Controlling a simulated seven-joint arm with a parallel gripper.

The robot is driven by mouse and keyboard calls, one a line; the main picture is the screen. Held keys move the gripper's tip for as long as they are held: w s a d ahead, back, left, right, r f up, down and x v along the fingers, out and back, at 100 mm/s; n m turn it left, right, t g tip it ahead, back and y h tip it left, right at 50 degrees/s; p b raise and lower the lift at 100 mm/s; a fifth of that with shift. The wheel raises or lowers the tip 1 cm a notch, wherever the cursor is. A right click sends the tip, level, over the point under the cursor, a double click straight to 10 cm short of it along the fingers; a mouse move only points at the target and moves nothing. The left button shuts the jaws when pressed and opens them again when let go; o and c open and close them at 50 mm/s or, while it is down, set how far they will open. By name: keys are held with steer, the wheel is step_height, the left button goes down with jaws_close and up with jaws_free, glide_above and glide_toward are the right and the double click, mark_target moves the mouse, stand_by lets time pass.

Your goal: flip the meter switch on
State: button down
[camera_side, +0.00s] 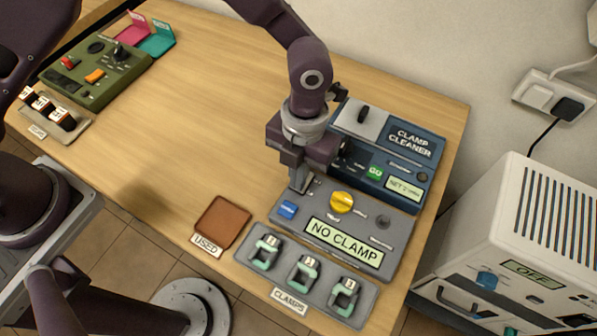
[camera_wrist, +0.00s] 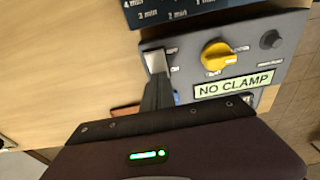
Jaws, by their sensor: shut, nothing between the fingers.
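The meter is a grey panel (camera_side: 400,222) with a yellow knob (camera_side: 341,202), a blue button (camera_side: 288,209) and a display (camera_side: 344,239) reading "NO CLAMP". The meter (camera_wrist: 287,55) also fills the right part of the wrist view. My gripper (camera_side: 299,187) is shut and empty, pointing down at the meter's upper left corner. In the wrist view its fingertips (camera_wrist: 156,66) are beside small labels that seem to read "OFF" and "ON".
The blue clamp cleaner (camera_side: 405,160) stands right behind the meter. A rack of clamps (camera_side: 272,277) lies in front, and a brown "USED" tray (camera_side: 222,222) lies to the left. A green device (camera_side: 95,75) is at the far left. The middle of the table is clear.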

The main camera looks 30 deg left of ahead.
steer(key=shift+w+r, duration=0.2)
steer(key=shift+w, duration=0.6)
steer(key=shift+r, duration=0.1)
step_height(320, 180, up, 14)
steer(key=s, duration=0.1)
steer(key=shift+s, duration=0.4)
